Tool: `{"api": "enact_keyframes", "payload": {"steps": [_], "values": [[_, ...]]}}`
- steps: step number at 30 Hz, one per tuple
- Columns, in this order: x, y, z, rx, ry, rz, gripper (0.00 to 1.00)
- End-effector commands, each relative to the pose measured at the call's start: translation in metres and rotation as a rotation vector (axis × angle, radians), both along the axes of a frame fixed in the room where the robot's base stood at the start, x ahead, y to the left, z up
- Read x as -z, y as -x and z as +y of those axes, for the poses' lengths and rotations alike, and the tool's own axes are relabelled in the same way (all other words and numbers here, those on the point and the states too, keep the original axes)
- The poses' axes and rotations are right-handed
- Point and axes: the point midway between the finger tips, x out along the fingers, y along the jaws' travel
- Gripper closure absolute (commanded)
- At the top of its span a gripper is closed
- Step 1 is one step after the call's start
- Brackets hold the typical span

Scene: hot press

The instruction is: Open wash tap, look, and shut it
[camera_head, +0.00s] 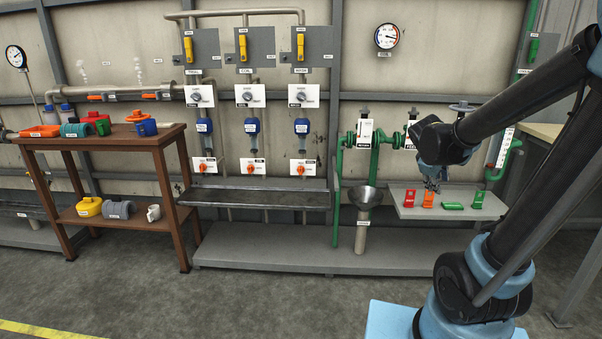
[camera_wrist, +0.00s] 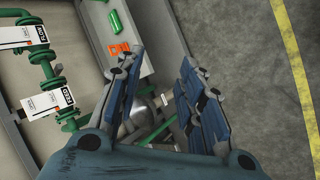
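My gripper (camera_head: 432,184) hangs at the end of my arm over the small grey shelf on the right in the head view. In the wrist view my gripper (camera_wrist: 158,62) is open, its two blue-grey fingers apart with nothing held between them. Green pipework with taps (camera_head: 365,110) stands on the wall left of my gripper. White label cards (camera_head: 365,133) hang on it; I cannot read which one is the wash tap. The green pipes (camera_wrist: 50,68) and cards also show at the left of the wrist view. A metal funnel (camera_head: 367,197) stands below the pipes.
The grey shelf (camera_head: 405,213) holds red (camera_head: 409,198), orange (camera_head: 428,201) and green (camera_head: 453,206) tags. A brown table (camera_head: 105,141) with loose parts stands at the left. A grey ledge (camera_head: 255,199) runs under three yellow-handled panels. The floor (camera_head: 190,300) in front is clear.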

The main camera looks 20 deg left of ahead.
Motion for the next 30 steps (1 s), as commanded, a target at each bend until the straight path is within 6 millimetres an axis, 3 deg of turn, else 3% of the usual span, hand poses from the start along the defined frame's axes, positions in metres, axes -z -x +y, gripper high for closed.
{"api": "enact_keyframes", "payload": {"steps": [6,15,22,30], "values": [[-0.004,-0.063,0.047,-0.214,0.183,-0.048,0.65],[0.002,-0.132,0.128,-0.491,0.449,-0.120,0.65],[0.016,-0.170,0.203,-0.691,0.666,-0.182,0.65],[0.044,-0.191,0.300,-0.905,0.934,-0.262,0.65]]}}
